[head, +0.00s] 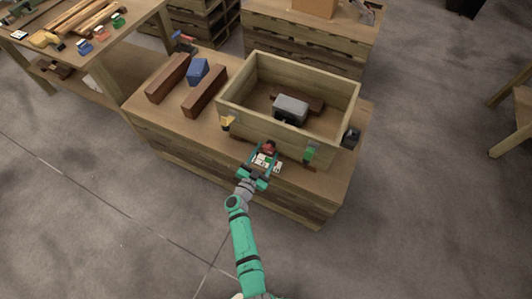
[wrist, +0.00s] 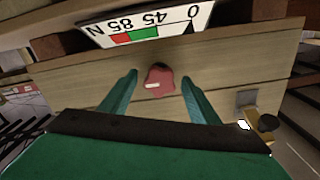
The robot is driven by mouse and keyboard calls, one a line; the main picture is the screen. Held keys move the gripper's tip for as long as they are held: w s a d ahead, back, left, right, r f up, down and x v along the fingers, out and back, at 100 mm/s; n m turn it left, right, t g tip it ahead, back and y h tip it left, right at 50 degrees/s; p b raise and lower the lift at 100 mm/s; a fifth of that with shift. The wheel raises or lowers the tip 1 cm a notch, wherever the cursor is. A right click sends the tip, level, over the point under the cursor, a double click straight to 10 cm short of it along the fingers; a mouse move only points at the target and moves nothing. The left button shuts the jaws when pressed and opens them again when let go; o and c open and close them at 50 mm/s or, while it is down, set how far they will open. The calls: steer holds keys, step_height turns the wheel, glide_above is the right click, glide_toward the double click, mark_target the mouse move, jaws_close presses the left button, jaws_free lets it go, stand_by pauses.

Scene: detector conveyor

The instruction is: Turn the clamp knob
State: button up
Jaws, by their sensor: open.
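The clamp knob (wrist: 160,81) is red with a pale mark on it, on the front wooden wall in the wrist view. In the head view the red knob (head: 270,146) shows just beyond my gripper (head: 266,158), low on the front of the wooden box (head: 245,117). In the wrist view my gripper (wrist: 159,76) is open, one green finger on each side of the knob, with visible gaps to it. A dial scale (wrist: 150,24) above the knob reads 0, 45, 85 and N, upside down, with green and red bands and a black pointer.
A grey device (head: 290,107) lies inside the box. Brown blocks (head: 168,78) and a blue block (head: 198,71) lie to its left on the workbench (head: 160,125). A yellow latch (head: 227,123) and a green one (head: 309,153) sit on the box front. The floor in front is clear.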

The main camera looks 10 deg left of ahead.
steer(key=shift+w, duration=0.15)
steer(key=shift+c, duration=0.3)
steer(key=c, duration=1)
steer(key=shift+m, duration=0.4)
steer(key=m, duration=0.2)
steer(key=shift+m, duration=0.4)
steer(key=m, duration=0.9)
steer(key=shift+m, duration=2)
